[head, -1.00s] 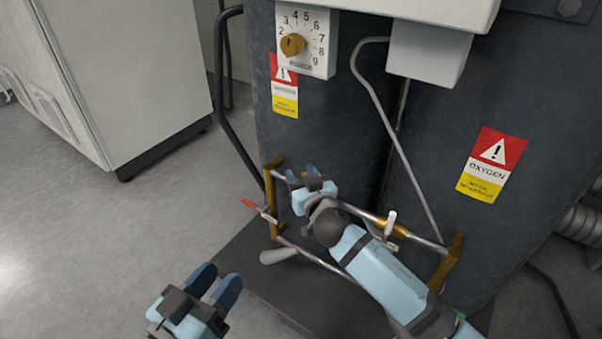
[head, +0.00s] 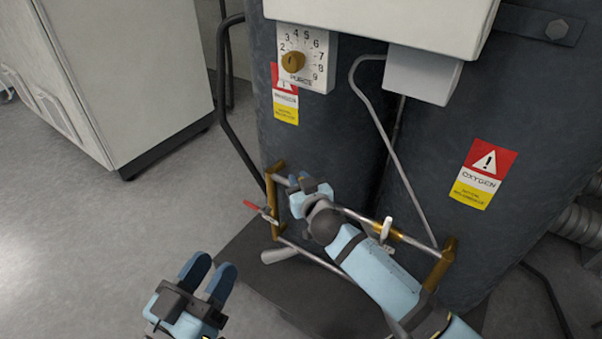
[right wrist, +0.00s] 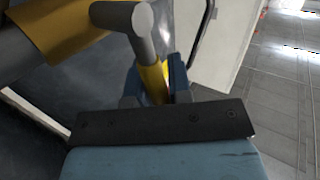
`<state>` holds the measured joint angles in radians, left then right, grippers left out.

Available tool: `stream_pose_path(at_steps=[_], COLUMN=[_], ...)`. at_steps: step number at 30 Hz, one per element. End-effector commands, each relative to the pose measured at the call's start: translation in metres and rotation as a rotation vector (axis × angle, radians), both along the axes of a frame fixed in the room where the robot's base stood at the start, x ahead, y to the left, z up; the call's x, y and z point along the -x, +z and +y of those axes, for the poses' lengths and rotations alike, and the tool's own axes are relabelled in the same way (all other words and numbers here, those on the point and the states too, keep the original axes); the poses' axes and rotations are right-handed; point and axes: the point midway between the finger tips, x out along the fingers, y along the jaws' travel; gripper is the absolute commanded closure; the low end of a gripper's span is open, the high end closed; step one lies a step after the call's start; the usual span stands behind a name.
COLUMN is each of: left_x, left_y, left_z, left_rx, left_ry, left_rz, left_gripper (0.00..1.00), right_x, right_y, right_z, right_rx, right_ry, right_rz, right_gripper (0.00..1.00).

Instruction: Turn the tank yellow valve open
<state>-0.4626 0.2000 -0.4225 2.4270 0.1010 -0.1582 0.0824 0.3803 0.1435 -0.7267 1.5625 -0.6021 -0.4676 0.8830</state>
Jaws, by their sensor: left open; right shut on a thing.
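My right gripper (head: 301,181) is at the brass-coloured pipe frame (head: 276,222) on the front of the dark tank (head: 335,135). In the right wrist view its blue fingers are shut on a yellow part (right wrist: 153,80), which looks like the yellow valve. A grey rod with a round end (right wrist: 143,22) stands in front of that part. In the head view the gripper and wrist hide most of the held part, so its turned angle cannot be told. My left gripper (head: 208,276) is open and empty, low in front of the tank, over the floor.
A red lever (head: 252,205) sits at the frame's left side, close to my right gripper. A pale handle (head: 386,229) stands on the pipe further right. A numbered dial (head: 294,61) is above. A white cabinet (head: 120,75) stands left; the floor between is clear.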

Motion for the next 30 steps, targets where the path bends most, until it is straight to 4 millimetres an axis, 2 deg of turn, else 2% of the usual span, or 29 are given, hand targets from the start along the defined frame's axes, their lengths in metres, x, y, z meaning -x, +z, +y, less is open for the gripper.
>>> stream_pose_path(at_steps=[1, 2, 8, 13, 14, 30], left_x=[0.0, -0.001, -0.001, 0.021, 0.024, 0.026], left_y=[0.006, -0.001, -0.053, -0.108, -0.112, -0.109], left_z=[0.002, 0.004, 0.023, 0.051, 0.054, 0.062], left_rx=[-0.009, -0.028, -0.185, -0.34, -0.358, -0.422], left_ry=[0.01, 0.018, 0.069, 0.108, 0.111, 0.131], left_rz=[0.011, 0.041, 0.284, 0.551, 0.577, 0.628], left_gripper=[0.57, 0.57, 0.57, 0.57, 0.57, 0.57], right_x=[-0.001, -0.002, -0.005, -0.008, -0.009, -0.016], right_y=[0.007, 0.007, 0.007, 0.005, 0.005, -0.013], right_z=[0.001, 0.001, 0.006, 0.01, 0.011, 0.021], right_rx=[0.012, 0.02, 0.091, 0.174, 0.189, 0.389], right_ry=[-0.001, -0.001, -0.001, -0.001, -0.001, 0.0], right_rz=[0.009, 0.017, 0.069, 0.129, 0.139, 0.283], right_gripper=[1.0, 1.0, 1.0, 1.0, 1.0, 1.0])
